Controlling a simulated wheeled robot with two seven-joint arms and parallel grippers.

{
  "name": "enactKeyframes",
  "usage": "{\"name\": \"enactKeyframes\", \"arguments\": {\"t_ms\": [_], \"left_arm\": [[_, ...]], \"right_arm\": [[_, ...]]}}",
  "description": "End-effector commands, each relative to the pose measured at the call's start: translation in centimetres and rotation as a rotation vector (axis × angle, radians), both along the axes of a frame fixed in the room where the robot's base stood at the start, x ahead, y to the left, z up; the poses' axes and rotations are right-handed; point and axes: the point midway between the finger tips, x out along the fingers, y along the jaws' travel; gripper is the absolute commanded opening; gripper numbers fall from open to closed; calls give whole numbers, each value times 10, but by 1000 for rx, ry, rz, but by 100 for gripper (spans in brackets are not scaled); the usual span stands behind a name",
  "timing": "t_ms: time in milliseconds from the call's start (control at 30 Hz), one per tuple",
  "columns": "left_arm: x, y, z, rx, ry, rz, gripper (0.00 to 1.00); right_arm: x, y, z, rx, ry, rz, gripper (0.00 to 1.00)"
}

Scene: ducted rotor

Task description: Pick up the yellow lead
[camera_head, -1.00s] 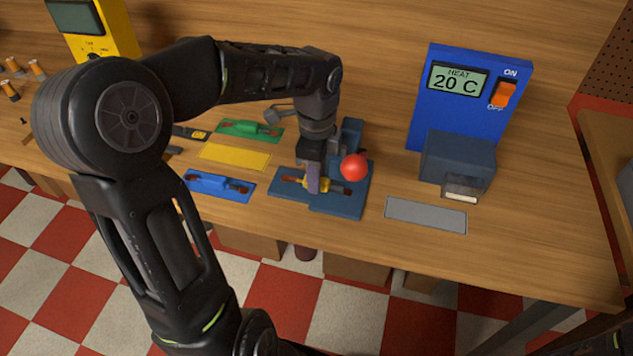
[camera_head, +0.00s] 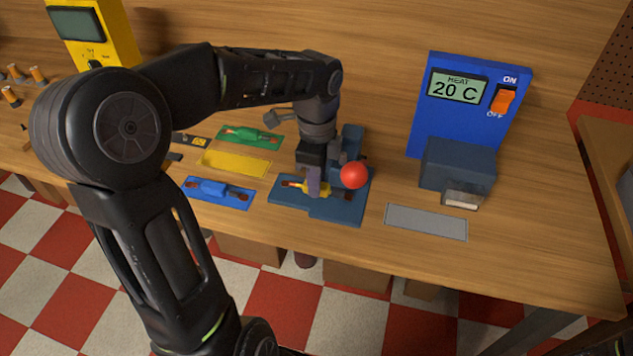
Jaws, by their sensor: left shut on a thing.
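The yellow lead (camera_head: 323,189) is at the blue fixture (camera_head: 333,212), with brown and dark ends showing on both sides of my gripper. My left gripper (camera_head: 313,191) reaches down from above and is shut on the lead's yellow middle. The fingers hide part of the lead, and I cannot tell whether it still touches the fixture. A red ball knob (camera_head: 353,174) stands at the fixture, right beside the gripper. My right gripper is out of view.
A bare yellow mat (camera_head: 235,163) lies left of the fixture, between a green lead (camera_head: 247,134) and a blue lead (camera_head: 214,188) on their mats. A blue heater (camera_head: 462,95) reads 20 C. A grey mat (camera_head: 427,222) is bare.

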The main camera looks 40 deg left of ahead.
Motion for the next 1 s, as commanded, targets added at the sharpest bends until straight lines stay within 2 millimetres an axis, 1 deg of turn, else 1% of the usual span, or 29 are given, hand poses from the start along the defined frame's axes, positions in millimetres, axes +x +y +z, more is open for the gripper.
{"name": "enactKeyframes", "arguments": {"t_ms": [100,233,367,600,700,833,900,1000], "left_arm": [[0,-1,9,0,-2,0,0],[-20,-7,7,2,-3,0,0],[-47,-16,6,3,-4,0,0],[-107,-38,6,2,-7,-2,0],[-130,-46,7,1,-6,-1,0],[-152,-53,7,1,-5,-1,0],[-160,-56,8,1,-4,0,0],[-167,-59,8,0,-2,0,0]], "right_arm": [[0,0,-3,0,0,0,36],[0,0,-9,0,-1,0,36],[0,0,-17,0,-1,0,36],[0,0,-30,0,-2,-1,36],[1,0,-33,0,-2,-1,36],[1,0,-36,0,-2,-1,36],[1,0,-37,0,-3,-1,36],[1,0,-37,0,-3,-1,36]]}}
